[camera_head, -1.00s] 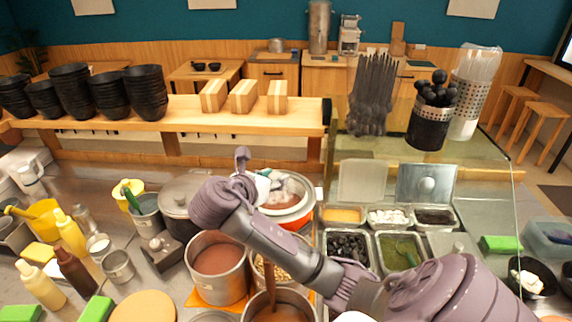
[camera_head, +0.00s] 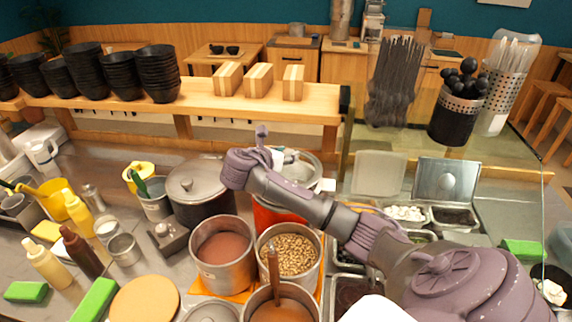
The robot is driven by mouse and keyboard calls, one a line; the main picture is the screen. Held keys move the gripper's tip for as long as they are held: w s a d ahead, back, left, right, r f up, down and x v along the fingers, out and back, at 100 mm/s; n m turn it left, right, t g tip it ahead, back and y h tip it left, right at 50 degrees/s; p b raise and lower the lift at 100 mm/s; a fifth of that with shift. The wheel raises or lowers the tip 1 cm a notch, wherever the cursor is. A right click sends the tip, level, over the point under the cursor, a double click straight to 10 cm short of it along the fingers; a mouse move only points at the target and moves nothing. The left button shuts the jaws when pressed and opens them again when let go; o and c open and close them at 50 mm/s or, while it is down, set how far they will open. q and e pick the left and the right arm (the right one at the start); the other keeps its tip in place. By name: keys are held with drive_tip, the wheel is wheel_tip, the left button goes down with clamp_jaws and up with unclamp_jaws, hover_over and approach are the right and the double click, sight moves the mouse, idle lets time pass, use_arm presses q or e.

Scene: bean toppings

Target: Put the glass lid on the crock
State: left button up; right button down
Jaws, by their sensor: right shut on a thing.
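The crock (camera_head: 266,217) is a red-orange pot behind the pan of beans, largely covered by my right arm. The glass lid (camera_head: 301,166) is a round, clear disc with a pale rim. It sits over the crock's top, just beyond my right wrist. My right gripper (camera_head: 281,157) is shut on the lid, its fingers mostly hidden behind the wrist. I cannot tell whether the lid touches the crock's rim. My left gripper is not in view.
A metal pot of brown sauce (camera_head: 222,256) and a pot of beans (camera_head: 289,251) stand in front of the crock. A dark lidded pot (camera_head: 193,190) stands to its left. Topping trays (camera_head: 455,216) and a glass screen are to the right. A wooden shelf (camera_head: 205,108) runs behind.

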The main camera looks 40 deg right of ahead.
sight(286, 165)
drive_tip(key=shift+f, duration=0.25)
wheel_tip(286, 165, down, 2)
drive_tip(key=shift+a+f+p, duration=0.1)
drive_tip(key=shift+f+p, duration=0.15)
drive_tip(key=shift+p, duration=0.45)
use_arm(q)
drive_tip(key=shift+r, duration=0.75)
use_arm(e)
drive_tip(key=shift+f, duration=0.45)
drive_tip(key=c, duration=0.7)
unclamp_jaws()
drive_tip(key=shift+f, duration=0.15)
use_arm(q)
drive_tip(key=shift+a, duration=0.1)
